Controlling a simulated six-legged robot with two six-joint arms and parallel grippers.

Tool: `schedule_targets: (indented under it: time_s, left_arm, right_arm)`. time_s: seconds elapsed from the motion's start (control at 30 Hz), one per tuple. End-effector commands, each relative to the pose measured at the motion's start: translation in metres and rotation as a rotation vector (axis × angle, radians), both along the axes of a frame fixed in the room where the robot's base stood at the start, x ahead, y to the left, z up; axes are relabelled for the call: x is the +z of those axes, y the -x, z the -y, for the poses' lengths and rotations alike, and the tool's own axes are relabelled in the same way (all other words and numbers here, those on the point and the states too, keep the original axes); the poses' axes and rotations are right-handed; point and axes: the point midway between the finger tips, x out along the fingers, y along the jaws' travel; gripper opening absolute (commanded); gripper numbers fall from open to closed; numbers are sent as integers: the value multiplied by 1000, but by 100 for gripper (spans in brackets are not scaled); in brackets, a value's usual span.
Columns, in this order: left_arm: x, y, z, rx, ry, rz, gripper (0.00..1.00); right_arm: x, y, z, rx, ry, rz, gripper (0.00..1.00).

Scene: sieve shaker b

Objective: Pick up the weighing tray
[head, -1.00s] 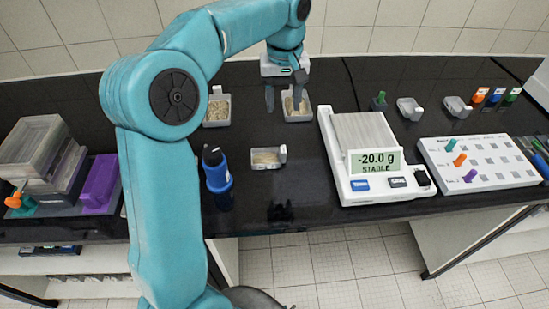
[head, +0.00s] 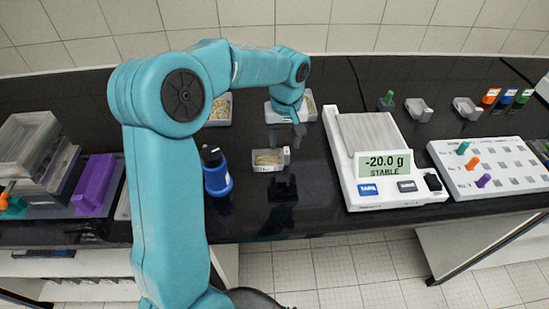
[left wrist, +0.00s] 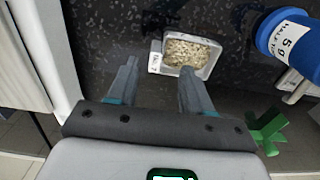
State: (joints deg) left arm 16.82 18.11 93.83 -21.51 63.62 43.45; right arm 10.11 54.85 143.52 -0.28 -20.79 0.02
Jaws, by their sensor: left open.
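A small pale tray (head: 268,170) with beige grains and a white tab on its right end sits on the black bench; I take it as the weighing tray. It also shows in the left wrist view (left wrist: 211,60), just beyond my finger tips, with its tab between them. My left gripper (head: 286,139) is open and empty, fingers pointing down, above and slightly behind the tray in the head view. In the left wrist view the open gripper (left wrist: 158,68) has the tray apart from its fingers. My right gripper is not in view.
A blue bottle (head: 217,178) stands close left of the tray. A scale (head: 400,190) reading -20.0 g stands to the right. Grain trays (head: 218,123) and (head: 272,117) sit behind.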

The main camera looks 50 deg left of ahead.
Motion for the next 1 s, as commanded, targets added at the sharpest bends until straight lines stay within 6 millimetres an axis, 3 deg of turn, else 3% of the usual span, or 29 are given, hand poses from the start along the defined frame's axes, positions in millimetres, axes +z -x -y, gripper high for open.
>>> schedule_targets:
  time_s: [0.23, 0.53, 0.57, 0.7, 1.0]
  left_arm:
    - [-39, -2, 2, 0, 1, -5, 50]
    - [-46, -3, 1, 0, 1, -1, 50]
    - [-46, -3, 1, 0, 1, -1, 44]
    - [-45, -3, 1, 0, 1, -1, 0]
    - [-45, -3, 1, 0, 1, -1, 0]
  right_arm:
    - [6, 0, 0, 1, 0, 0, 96]
    - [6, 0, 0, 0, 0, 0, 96]
    - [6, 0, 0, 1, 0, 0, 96]
    - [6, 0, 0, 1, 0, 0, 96]
    - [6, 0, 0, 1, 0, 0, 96]
